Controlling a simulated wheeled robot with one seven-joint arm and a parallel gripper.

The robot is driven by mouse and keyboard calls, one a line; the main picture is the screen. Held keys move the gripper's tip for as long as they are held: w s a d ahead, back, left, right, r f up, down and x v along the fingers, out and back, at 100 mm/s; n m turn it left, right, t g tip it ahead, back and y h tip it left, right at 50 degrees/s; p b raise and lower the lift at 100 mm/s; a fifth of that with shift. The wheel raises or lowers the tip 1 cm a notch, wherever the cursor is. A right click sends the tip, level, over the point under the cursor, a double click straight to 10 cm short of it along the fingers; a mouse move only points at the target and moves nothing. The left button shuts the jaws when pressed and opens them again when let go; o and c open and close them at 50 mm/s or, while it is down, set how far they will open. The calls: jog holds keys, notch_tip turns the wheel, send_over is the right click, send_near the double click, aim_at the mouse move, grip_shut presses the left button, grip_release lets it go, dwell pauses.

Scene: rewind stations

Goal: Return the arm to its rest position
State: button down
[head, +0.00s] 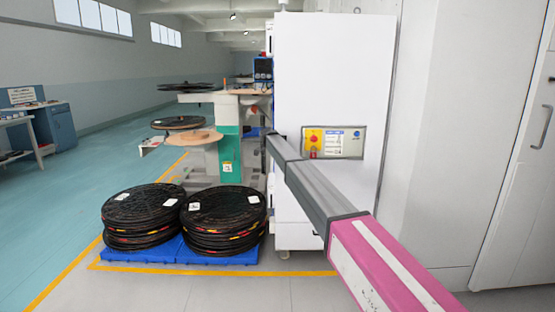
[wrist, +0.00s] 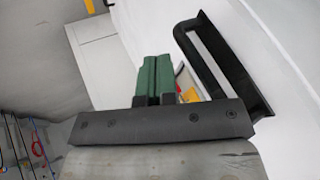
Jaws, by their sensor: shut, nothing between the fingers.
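My gripper (wrist: 156,62) shows in the wrist view with its two green fingers side by side and shut, with nothing seen between them. A black bar handle (wrist: 222,62) on a white surface is just to the right of the fingers, apart from them in the picture. A small yellow patch (wrist: 188,94) shows behind, between the fingers and the handle. In the head view I cannot make out the fingers.
A tall white cabinet (head: 330,70) with a red and yellow switch (head: 313,138) stands ahead. Stacked black reels (head: 143,208) and more reels (head: 222,207) sit on blue pallets (head: 190,256) at its left. Open teal floor (head: 60,205) lies further left.

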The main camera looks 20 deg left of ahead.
jog(key=a+v, duration=0.1)
jog(key=v, duration=0.7)
jog(key=s+d+f+n+g, duration=0.15)
jog(key=s+d+f, duration=0.45)
jog(key=d, duration=0.7)
jog(key=s+d+f+n+g, duration=0.15)
jog(key=s+d+f, duration=0.35)
jog(key=d+f, duration=0.55)
jog(key=s+d+f+n, duration=0.2)
jog(key=s+d+f, duration=0.35)
jog(key=d, duration=0.85)
jog(key=s+d+f+n+g, duration=0.2)
jog(key=s+d+f, duration=0.3)
jog(key=s+d, duration=0.8)
jog(key=s+d+f+n+g+y, duration=0.1)
jog(key=s+d+f+n, duration=0.3)
jog(key=s+d, duration=0.9)
jog(key=s+f, duration=0.2)
jog(key=s, duration=0.5)
jog(key=shift+s+d+f+g+y, duration=0.15)
jog(key=shift+f+g+y, duration=0.15)
jog(key=shift+g, duration=0.1)
